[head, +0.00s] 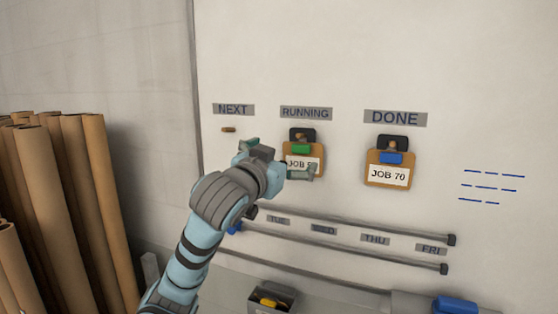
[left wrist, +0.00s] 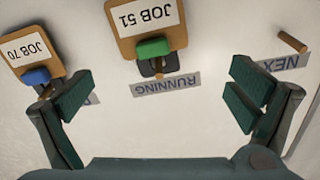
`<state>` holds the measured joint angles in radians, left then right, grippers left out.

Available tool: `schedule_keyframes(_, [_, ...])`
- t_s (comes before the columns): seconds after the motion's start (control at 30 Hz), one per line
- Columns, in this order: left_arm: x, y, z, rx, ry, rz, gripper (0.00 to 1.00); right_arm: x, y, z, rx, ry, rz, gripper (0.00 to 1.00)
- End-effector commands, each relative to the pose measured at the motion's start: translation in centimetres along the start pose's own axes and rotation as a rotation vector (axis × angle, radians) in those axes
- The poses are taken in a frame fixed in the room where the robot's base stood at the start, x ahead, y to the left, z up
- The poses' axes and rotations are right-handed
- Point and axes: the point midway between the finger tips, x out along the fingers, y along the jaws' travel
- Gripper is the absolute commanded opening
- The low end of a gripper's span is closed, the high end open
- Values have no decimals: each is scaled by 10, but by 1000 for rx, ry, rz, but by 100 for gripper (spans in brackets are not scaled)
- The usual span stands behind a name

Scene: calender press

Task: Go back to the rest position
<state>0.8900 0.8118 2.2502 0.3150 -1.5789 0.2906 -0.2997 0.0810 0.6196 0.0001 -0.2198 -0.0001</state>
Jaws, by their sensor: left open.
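My left gripper (head: 279,160) is open in front of the board, between the NEXT peg and the RUNNING clipboard. The left wrist view shows its two dark green fingers (left wrist: 160,90) spread wide, with nothing held between them. The JOB 51 clipboard (left wrist: 150,22) with a green clip hangs under the RUNNING label; in the head view it (head: 318,149) is partly hidden by my gripper. The JOB 70 clipboard (head: 387,182) with a blue clip hangs under DONE. The NEXT peg (head: 229,129) is bare. My right gripper is not in view.
Two dark rails (head: 350,245) with weekday labels run across the lower board. Below are a grey bin (head: 257,301) with yellow things in it and a blue object (head: 455,305). Several brown cardboard tubes (head: 62,190) stand at the left. The upper board is clear.

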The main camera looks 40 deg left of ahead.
Motion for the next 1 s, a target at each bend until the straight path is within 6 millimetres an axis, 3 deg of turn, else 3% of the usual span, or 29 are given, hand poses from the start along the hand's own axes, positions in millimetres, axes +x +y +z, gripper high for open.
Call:
schedule_keyframes(0.1, [-21,-1,-1,1,2,-1,100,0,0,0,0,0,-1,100])
schedule_keyframes(0.2, [-28,0,0,0,0,0,100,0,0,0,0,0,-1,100])
schedule_keyframes(0.43, [-28,1,3,0,-6,3,100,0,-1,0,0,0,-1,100])
schedule_keyframes(0.53, [-22,17,27,15,-52,31,100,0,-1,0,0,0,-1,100])
schedule_keyframes(0.57, [-19,25,41,23,-79,46,100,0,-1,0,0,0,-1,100])
schedule_keyframes(0.67, [-15,65,116,60,-216,121,100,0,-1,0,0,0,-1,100])
schedule_keyframes(0.77, [-35,110,217,96,-403,210,100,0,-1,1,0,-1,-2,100])
schedule_keyframes(0.8, [-50,124,256,106,-478,242,100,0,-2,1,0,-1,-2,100])
schedule_keyframes(0.9, [-98,150,339,125,-653,305,100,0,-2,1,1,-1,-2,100])
schedule_keyframes(1.0, [-152,164,400,135,-803,348,100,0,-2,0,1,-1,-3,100])
